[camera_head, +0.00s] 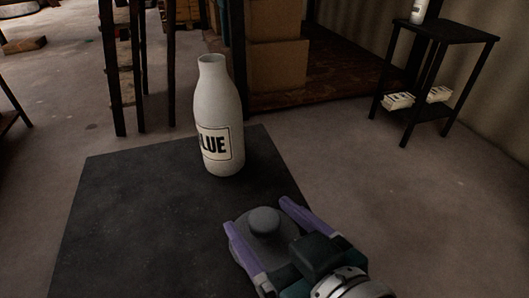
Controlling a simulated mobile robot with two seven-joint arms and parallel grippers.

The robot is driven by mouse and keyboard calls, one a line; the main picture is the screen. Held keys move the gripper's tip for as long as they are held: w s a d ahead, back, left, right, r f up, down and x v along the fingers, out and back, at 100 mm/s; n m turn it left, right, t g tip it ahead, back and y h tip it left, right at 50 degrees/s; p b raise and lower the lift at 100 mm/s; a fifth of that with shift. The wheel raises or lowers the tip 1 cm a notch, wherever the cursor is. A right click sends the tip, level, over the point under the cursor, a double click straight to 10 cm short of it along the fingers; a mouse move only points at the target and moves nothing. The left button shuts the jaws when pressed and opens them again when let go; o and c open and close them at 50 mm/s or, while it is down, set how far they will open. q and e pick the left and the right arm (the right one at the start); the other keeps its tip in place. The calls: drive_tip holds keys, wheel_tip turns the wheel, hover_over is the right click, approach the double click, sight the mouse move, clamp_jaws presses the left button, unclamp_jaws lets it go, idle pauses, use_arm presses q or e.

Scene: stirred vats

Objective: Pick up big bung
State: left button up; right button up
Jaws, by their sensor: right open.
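The big bung (264,222) is a grey, rounded knob on a wider disc-like base, low in the head view on the dark table top. My right gripper (262,214) is open, with one purple finger on each side of the bung. I cannot tell whether the fingers touch it. Part of the bung's base is hidden behind the fingers and the gripper's body. My left gripper is not in view.
A white bottle (219,118) with a label reading "LUE" stands upright on the dark table (120,215), behind the bung. The table's left part is clear. A black side stand (446,33) and stacked boxes (278,58) are farther back.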

drive_tip(key=shift+w+a+f, duration=0.15)
drive_tip(key=shift+w, duration=0.1)
drive_tip(key=shift+c, duration=0.4)
clamp_jaws()
